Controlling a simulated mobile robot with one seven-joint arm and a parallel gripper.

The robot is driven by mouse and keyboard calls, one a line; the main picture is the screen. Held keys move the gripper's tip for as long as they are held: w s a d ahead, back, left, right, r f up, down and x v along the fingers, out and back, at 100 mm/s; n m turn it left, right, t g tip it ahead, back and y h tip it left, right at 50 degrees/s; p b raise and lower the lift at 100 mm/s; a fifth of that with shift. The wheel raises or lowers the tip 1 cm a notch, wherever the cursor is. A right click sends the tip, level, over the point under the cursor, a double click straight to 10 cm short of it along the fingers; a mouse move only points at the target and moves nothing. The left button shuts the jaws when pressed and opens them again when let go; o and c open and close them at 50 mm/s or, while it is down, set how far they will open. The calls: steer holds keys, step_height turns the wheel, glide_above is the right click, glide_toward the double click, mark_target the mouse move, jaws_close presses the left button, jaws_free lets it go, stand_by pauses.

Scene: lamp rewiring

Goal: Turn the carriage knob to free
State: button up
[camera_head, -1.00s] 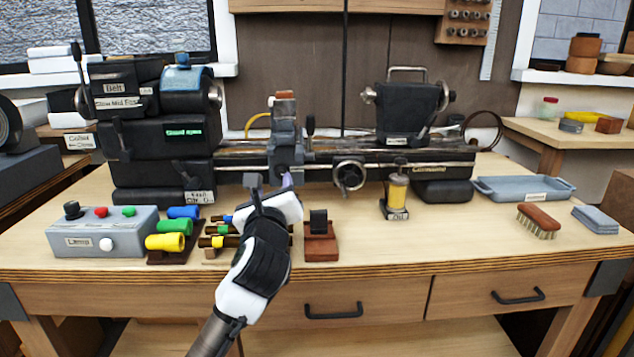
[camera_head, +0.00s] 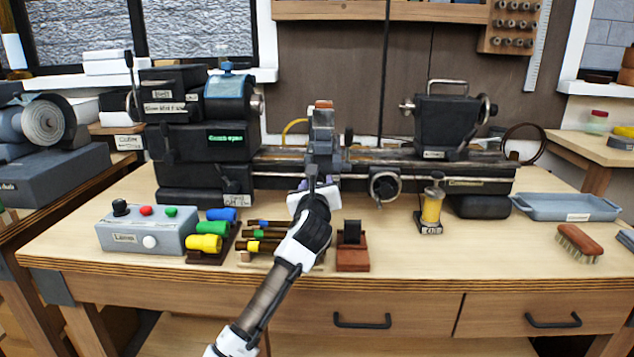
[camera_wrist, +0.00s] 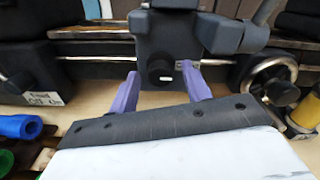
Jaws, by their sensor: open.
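The carriage (camera_head: 322,140) is a dark grey block on the lathe bed. In the wrist view, the carriage knob (camera_wrist: 160,73) is a small black round knob with a short pale, roughly level mark, low on the carriage's front (camera_wrist: 170,40). My gripper (camera_wrist: 159,80) is open, with one purple finger on each side of the knob in that view. I cannot tell whether the fingers touch it or stop just in front. In the head view, my gripper (camera_head: 318,186) is in front of the carriage's lower part, and my wrist hides the knob.
A handwheel (camera_head: 384,186) is right of the carriage, with a yellow oiler (camera_head: 431,207) in front. A red-brown block with a black piece (camera_head: 352,258) sits near my forearm.

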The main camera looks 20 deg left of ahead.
steer(key=shift+w+a, duration=0.1)
steer(key=shift+w, duration=0.2)
steer(key=shift+c, duration=0.5)
steer(key=c, duration=0.9)
